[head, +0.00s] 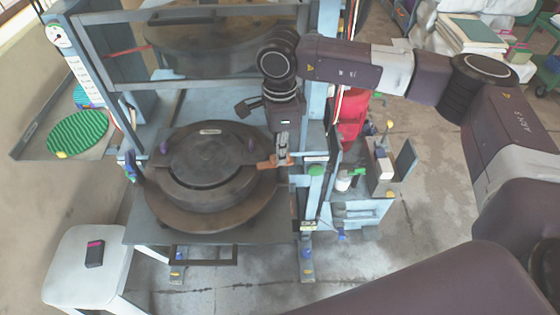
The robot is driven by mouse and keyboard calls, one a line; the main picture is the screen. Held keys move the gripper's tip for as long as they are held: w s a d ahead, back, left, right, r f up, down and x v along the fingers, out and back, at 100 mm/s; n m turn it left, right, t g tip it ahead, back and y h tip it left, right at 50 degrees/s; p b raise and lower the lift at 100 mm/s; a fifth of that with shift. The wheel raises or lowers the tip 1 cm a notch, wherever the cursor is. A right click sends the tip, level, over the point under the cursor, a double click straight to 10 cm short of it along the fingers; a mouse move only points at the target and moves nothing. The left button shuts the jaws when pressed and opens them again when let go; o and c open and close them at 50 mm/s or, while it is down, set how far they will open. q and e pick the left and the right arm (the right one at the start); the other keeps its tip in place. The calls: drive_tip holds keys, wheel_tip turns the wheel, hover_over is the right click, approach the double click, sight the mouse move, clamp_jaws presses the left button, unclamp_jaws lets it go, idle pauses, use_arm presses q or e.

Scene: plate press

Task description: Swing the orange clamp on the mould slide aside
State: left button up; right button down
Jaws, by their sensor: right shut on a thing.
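The orange clamp (268,164) lies at the right side of the dark round mould (205,160), pointing left over its rim. The mould sits on the grey slide plate (150,231) of the press. My right gripper (284,155) reaches down from above and is shut on the outer end of the clamp; its fingertips partly hide that end. My left gripper is not in view.
The blue press frame (322,60) stands close on the right of my right gripper, with a crossbar above. A white stool (75,283) with a small dark device stands at lower left. A green round plate (78,133) lies on a side shelf.

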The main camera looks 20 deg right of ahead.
drive_tip(key=n+b, duration=0.5)
drive_tip(key=shift+w+f+n+b, duration=0.1)
drive_tip(key=shift+f+n+b, duration=0.05)
drive_tip(key=shift+n+b, duration=0.2)
drive_tip(key=shift+r+n+b, duration=0.2)
drive_tip(key=shift+n+b, duration=1.15)
drive_tip(key=shift+n, duration=0.3)
drive_tip(key=c, duration=2)
unclamp_jaws()
drive_tip(key=shift+r, duration=0.1)
wheel_tip(320, 180, up, 12)
drive_tip(key=shift+f, duration=0.1)
